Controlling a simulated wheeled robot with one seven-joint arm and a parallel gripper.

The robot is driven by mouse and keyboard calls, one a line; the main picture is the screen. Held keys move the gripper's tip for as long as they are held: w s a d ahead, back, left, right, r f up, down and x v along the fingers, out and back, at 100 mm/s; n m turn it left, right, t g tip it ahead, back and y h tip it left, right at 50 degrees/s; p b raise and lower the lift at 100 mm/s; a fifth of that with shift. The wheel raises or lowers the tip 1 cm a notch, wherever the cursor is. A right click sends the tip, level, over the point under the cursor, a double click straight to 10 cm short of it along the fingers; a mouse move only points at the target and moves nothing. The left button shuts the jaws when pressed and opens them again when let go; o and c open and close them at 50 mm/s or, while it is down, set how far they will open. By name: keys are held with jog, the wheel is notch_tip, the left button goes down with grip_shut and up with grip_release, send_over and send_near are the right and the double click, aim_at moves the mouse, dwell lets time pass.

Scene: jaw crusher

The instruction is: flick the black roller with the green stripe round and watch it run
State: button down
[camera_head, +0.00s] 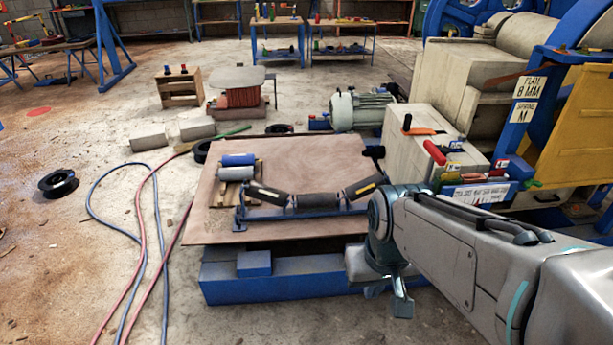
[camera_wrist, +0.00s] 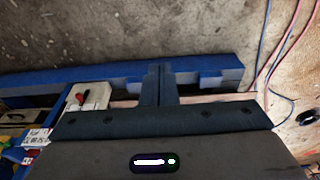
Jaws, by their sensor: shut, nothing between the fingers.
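A blue roller frame (camera_head: 300,213) stands on a brown board and carries three black rollers in a trough shape. The left roller (camera_head: 267,194) and the right roller (camera_head: 364,186) are tilted and show a yellowish stripe. The middle roller (camera_head: 316,201) lies level. I cannot make out a green stripe on any of them at this size. My gripper (camera_head: 388,298) points down in front of the board's near right edge, apart from the rollers. In the wrist view its fingers (camera_wrist: 159,72) are together with nothing between them, and no roller can be made out there.
The brown board (camera_head: 215,225) rests on a blue base (camera_head: 270,285). A blue roller (camera_head: 239,160) and a pale roller (camera_head: 236,174) lie at its left back. A pale block (camera_head: 450,160) with tools stands right. Hoses (camera_head: 150,230) cross the floor left.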

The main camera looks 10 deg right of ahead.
jog(key=shift+w, duration=0.1)
jog(key=shift+r, duration=0.1)
notch_tip(320, 180, up, 9)
jog(key=p, duration=0.7)
jog(key=shift+p, duration=0.35)
notch_tip(320, 180, up, 11)
jog(key=t+p, duration=0.1)
jog(key=p, duration=0.9)
jog(key=shift+a, duration=0.15)
